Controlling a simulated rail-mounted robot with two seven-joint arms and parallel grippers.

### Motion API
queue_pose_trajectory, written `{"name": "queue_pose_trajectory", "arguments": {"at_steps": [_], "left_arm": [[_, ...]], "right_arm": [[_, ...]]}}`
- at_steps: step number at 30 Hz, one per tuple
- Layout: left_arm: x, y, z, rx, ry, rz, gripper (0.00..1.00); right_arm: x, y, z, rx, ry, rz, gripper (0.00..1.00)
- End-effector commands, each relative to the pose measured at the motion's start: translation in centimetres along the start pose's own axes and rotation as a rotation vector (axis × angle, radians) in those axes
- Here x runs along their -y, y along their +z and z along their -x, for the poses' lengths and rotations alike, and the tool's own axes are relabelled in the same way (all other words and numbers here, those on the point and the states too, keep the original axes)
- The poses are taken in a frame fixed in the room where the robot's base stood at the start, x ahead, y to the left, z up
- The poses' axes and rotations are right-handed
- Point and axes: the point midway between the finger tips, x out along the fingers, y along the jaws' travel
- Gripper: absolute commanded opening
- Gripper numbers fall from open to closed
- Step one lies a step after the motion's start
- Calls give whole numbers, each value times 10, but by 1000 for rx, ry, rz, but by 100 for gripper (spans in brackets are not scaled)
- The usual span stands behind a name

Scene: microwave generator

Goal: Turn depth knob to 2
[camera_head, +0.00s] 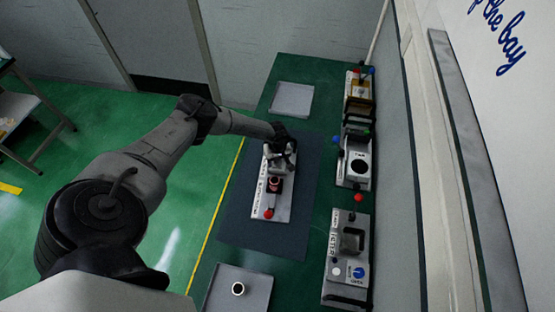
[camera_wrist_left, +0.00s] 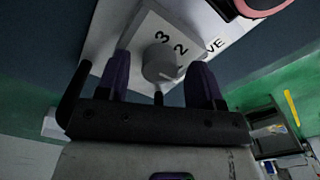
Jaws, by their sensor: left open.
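The depth knob (camera_wrist_left: 160,66) is a round grey knob on a white block, with the digits 3 and 2 printed beside it, in the left wrist view. My left gripper (camera_wrist_left: 161,72) is open, with one dark finger on each side of the knob; I cannot tell whether they touch it. In the head view my left gripper (camera_head: 282,158) is over the far end of a white panel (camera_head: 284,211) and hides the knob there. Which digit the knob points to is not clear. My right gripper is not in view.
The panel lies on a dark mat (camera_head: 238,222) on a green table. It carries a copper-coloured part (camera_head: 274,184) and a red ball (camera_head: 268,213). Several devices line the right side by the wall. Grey trays lie at the far end (camera_head: 292,99) and near end (camera_head: 217,292).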

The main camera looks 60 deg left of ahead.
Motion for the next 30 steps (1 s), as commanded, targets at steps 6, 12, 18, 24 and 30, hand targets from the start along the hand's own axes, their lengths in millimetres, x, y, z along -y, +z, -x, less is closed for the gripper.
{"name": "queue_pose_trajectory", "arguments": {"at_steps": [6, 12, 18, 24, 30], "left_arm": [[0, 0, 0, 0, 0, 0, 59], [0, 0, 0, 0, 0, 0, 40], [0, 0, 0, 0, 0, 0, 21], [0, 0, 0, 0, 0, 3, 11], [0, 0, 0, 1, -1, 52, 11]], "right_arm": [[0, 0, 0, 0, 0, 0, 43], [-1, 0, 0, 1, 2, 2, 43], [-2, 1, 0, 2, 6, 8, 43], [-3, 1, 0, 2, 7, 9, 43], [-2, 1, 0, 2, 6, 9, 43]]}}
